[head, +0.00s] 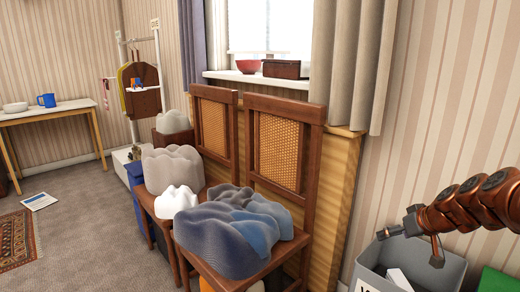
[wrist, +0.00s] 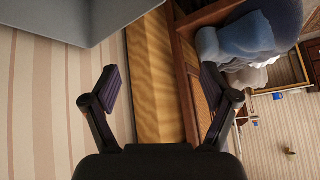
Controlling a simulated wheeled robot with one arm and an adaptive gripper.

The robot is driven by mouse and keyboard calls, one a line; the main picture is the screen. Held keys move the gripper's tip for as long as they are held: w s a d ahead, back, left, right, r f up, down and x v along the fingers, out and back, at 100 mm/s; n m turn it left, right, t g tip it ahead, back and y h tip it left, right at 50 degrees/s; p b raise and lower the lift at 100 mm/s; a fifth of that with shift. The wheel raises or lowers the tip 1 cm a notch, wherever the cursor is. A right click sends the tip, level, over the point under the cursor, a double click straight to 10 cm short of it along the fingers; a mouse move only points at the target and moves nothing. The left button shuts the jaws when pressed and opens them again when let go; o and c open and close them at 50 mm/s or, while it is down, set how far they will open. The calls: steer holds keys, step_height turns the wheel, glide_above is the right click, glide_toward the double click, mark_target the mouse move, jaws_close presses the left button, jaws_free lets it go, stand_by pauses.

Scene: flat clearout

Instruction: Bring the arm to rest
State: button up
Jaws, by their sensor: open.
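My gripper (head: 424,238) is at the right of the head view, at the end of my copper-coloured arm. It is above the grey bin (head: 445,268) near the striped wall. In the wrist view my gripper (wrist: 160,90) has its two dark fingers spread wide apart. Nothing is between the fingers. The wrist view is turned on its side, with part of the grey bin (wrist: 60,18) at the upper left.
Two wooden chairs (head: 308,212) hold blue, grey and white cloth heaps (head: 235,232). A windowsill (head: 255,78) carries a red bowl (head: 248,66) and a brown box (head: 281,69). A table (head: 50,112) stands far left.

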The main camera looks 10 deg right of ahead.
steer(key=s+a+r+n+g+p, duration=0.1)
steer(key=s+a+r+g+p, duration=0.1)
steer(key=s+a+r+p, duration=0.45)
steer(key=s+a+r+g+y+p, duration=0.1)
steer(key=a+r+p, duration=0.15)
steer(key=a, duration=0.65)
steer(key=s+a+r+n+g+p, duration=0.1)
steer(key=s+a+r+g+p, duration=0.1)
steer(key=s+a+r+p, duration=0.35)
steer(key=s+a+r+m+g+h+p, duration=0.1)
steer(key=s+a+r+g+p, duration=0.1)
steer(key=s+r+p, duration=0.3)
steer(key=s+a+r+m+g+h+p, duration=0.1)
steer(key=s+a+r+p, duration=0.3)
steer(key=s, duration=1)
step_height(320, 180, up, 3)
steer(key=g+p, duration=0.1)
steer(key=p, duration=0.3)
steer(key=shift+s+a+f, duration=0.2)
steer(key=shift+a, duration=0.1)
steer(key=shift+s+d+h+p, duration=0.1)
steer(key=shift+s+h+p, duration=0.2)
steer(key=shift+s, duration=0.3)
